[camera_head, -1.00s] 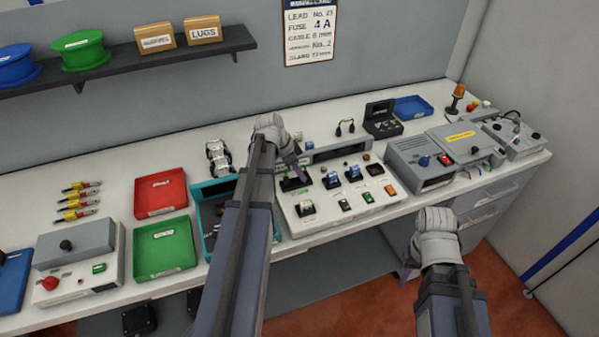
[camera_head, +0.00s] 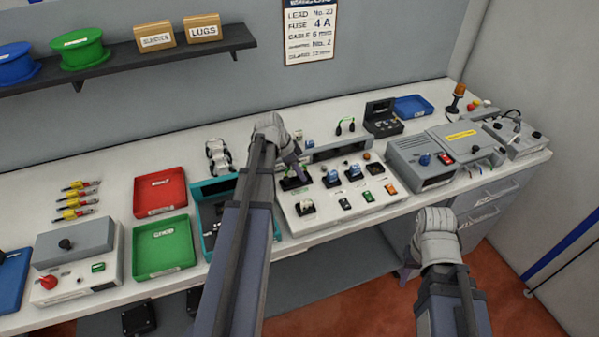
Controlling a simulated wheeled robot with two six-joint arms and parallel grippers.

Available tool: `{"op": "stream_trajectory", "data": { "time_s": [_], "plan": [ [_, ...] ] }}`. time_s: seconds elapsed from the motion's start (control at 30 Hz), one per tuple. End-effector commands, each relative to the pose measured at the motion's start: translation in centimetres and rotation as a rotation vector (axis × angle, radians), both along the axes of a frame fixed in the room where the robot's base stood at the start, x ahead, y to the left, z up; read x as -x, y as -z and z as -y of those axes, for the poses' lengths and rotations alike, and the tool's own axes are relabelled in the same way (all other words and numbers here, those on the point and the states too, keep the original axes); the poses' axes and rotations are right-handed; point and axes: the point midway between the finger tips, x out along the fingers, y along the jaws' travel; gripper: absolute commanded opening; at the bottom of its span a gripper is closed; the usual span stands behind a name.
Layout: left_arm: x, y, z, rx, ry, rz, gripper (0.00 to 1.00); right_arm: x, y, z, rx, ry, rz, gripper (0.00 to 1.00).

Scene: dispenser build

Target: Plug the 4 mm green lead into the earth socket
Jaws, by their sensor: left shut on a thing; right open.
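The white test panel (camera_head: 322,213) stands on the bench with several black socket blocks and coloured switches. My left gripper (camera_head: 304,176) reaches over its back left part. It is shut at the back left black block (camera_head: 291,184), where a bit of green shows at the fingertips. I take this to be the green lead, but its plug is too small and hidden to make out, and I cannot tell whether it is in a socket. My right gripper (camera_head: 436,217) is open and empty in front of the bench.
A teal tray (camera_head: 208,190), a green tray (camera_head: 164,247) and a red tray (camera_head: 160,191) are left of the panel. A grey instrument box (camera_head: 421,162) stands close on its right. A black case (camera_head: 382,117) and blue tray (camera_head: 412,106) are behind.

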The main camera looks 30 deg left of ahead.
Motion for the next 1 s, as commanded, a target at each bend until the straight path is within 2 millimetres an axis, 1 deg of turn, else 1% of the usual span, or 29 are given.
{"op": "stream_trajectory", "data": {
  "time_s": [0.47, 0.5, 0.8, 0.97, 1.0],
  "plan": [
    [0.0, 0.17, 0.0, 0.0, 0.0, 0.0, 0.0, 0.0, 0.17, 0.0, 0.0, 0.0, 0.0, 0.5],
    [0.0, 0.17, 0.0, 0.0, 0.0, 0.0, 0.25, 0.0, 0.17, 0.0, 0.0, 0.0, 0.0, 0.5],
    [0.0, 0.17, 0.0, 0.0, 0.0, 0.0, 0.59, 0.0, 0.17, 0.0, 0.0, 0.0, 0.0, 0.5],
    [0.0, 0.17, 0.0, 0.0, 0.0, 0.0, 0.59, 0.0, 0.17, 0.0, 0.0, 0.0, 0.0, 0.5],
    [0.0, 0.17, 0.0, 0.0, 0.0, 0.0, 0.61, 0.0, 0.18, 0.0, 0.0, 0.0, 0.0, 0.5]
  ]
}}
